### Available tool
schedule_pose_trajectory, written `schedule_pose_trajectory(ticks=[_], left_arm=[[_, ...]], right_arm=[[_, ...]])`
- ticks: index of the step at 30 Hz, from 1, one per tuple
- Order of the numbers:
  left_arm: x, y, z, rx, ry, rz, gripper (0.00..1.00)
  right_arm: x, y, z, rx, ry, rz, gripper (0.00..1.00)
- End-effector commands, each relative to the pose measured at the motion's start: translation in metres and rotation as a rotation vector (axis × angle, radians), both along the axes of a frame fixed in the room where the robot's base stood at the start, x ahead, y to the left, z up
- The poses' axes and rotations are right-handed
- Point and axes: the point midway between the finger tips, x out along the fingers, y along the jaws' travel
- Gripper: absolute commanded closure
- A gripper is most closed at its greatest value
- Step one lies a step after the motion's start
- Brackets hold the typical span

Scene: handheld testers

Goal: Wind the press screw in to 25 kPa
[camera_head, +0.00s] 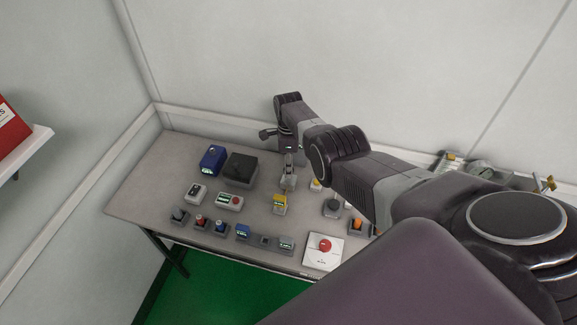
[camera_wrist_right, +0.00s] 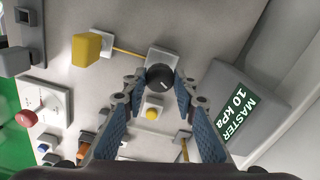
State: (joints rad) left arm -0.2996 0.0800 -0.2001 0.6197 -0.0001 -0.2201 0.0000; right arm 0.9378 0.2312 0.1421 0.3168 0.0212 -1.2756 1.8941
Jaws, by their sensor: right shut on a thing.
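My right gripper (camera_wrist_right: 157,88) is shut on a round black knob (camera_wrist_right: 160,78) with a small white mark. The knob sits over a pale square base (camera_wrist_right: 163,57), and I take it to be the press screw. In the head view my right gripper (camera_head: 289,172) points down over the table, and I cannot make out the knob there. A grey box (camera_wrist_right: 250,102) beside the gripper has a green display reading "MASTER 10 kPa". A yellow tester (camera_wrist_right: 86,48) joins the base by a thin yellow line; it shows in the head view (camera_head: 280,202) too. My left gripper is not in view.
A yellow button (camera_wrist_right: 153,113) sits close by the fingers. On the table (camera_head: 150,195) stand a black box (camera_head: 240,171), a blue box (camera_head: 212,158), several small testers at the front and a white plate with a red button (camera_head: 324,245). My right arm hides the table's right part.

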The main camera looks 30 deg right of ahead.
Motion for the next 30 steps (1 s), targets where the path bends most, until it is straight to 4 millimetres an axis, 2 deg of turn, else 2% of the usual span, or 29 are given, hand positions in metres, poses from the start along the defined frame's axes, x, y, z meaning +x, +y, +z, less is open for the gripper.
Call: schedule_pose_trajectory(ticks=[1,23,30], left_arm=[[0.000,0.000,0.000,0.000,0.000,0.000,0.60],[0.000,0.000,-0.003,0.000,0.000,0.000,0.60],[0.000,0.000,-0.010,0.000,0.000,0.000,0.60]], right_arm=[[0.005,-0.003,0.005,-0.004,-0.013,-0.047,0.98],[0.006,-0.003,0.006,-0.003,-0.014,-0.740,0.98],[0.006,-0.003,0.004,0.001,-0.016,-0.970,0.98]])
